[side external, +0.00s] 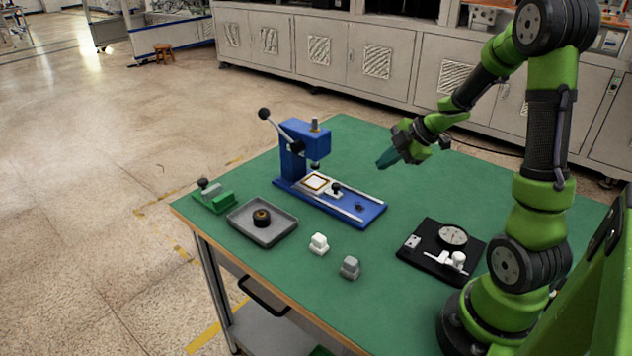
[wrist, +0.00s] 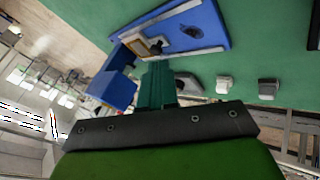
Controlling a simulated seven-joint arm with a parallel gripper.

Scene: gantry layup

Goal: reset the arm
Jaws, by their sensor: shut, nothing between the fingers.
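My gripper (side external: 386,160) is on my green arm, above the green table (side external: 400,203) and to the right of the blue press in the side view. Its dark teal fingers are shut and empty, pointing down and to the left. The fingers (wrist: 157,85) also show in the wrist view, close together, with the press behind them. No object touches the fingers.
The blue press (side external: 308,142) with its lever stands at the table's back left. A grey tray (side external: 262,236) holds a dark ring. A green fixture (side external: 213,197), white block (side external: 319,244), grey block (side external: 350,267) and black plate (side external: 424,263) with a dial lie around.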

